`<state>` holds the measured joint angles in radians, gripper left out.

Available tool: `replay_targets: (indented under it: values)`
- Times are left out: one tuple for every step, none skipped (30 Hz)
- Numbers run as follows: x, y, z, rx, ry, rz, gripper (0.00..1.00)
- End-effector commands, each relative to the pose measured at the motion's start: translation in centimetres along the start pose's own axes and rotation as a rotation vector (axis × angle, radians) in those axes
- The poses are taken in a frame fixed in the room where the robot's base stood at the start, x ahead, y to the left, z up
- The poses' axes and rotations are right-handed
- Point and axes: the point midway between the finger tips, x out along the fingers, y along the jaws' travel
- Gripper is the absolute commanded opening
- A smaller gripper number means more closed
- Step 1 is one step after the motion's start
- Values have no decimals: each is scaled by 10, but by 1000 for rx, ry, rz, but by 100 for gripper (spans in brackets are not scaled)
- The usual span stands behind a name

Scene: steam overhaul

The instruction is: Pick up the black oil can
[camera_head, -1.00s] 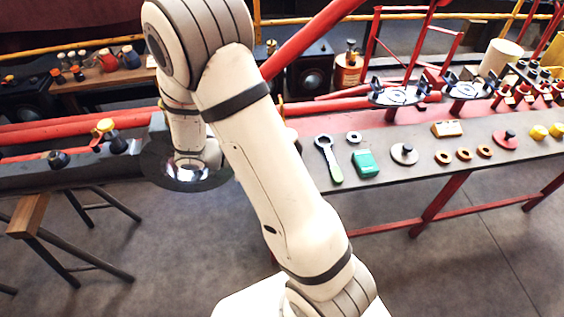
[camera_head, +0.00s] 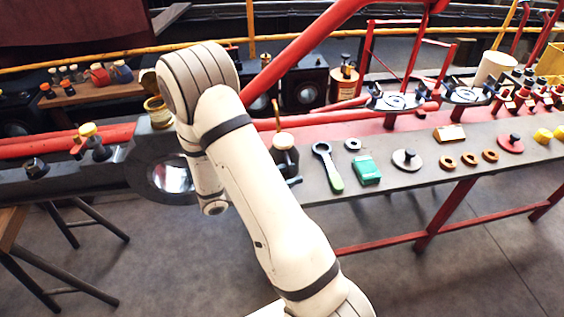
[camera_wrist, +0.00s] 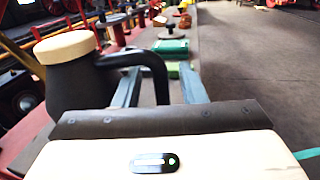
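The black oil can (camera_wrist: 78,84), with a pale cream lid and a curved black handle, stands at the left of the wrist view. My gripper (camera_wrist: 158,88) is open, one grey finger on each side of the lower handle. I cannot tell whether either finger touches it. In the head view, a dark body with a pale top, seemingly the can (camera_head: 284,158), shows just right of my arm, partly hidden by it. My gripper is mostly hidden there.
A wrench with a green handle (camera_head: 328,165), a green box (camera_head: 366,171) and a grey disc with a knob (camera_head: 406,160) lie along the bench to the right. A red diagonal pipe (camera_head: 300,52) rises behind my arm. Grey floor is open in front.

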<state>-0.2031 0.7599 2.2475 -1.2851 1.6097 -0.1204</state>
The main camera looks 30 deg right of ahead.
Motion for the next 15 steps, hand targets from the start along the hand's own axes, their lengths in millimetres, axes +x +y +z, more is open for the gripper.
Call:
replay_targets:
  values:
    - [3, 0, 0, 0, 0, 0, 37]
    - [4, 0, 0, 0, 0, 0, 37]
    - [5, 0, 0, 0, 1, 0, 37]
    - [5, 0, 0, 0, 1, 0, 37]
    - [5, 0, 0, 0, 1, 1, 37]
    - [5, 0, 0, 0, 1, 1, 37]
    - [5, 0, 0, 0, 1, 1, 37]
    - [5, 0, 0, 0, 1, 1, 37]
    - [5, 0, 0, 0, 1, 1, 36]
    - [5, 0, 0, 0, 1, 1, 33]
    - [4, 0, 0, 0, 1, 1, 31]
    - [4, 0, 0, 0, 1, 1, 28]
    - [4, 0, 0, 0, 1, 1, 25]
    - [4, 0, 0, 0, 1, 1, 23]
    - [4, 0, 0, 0, 1, 1, 19]
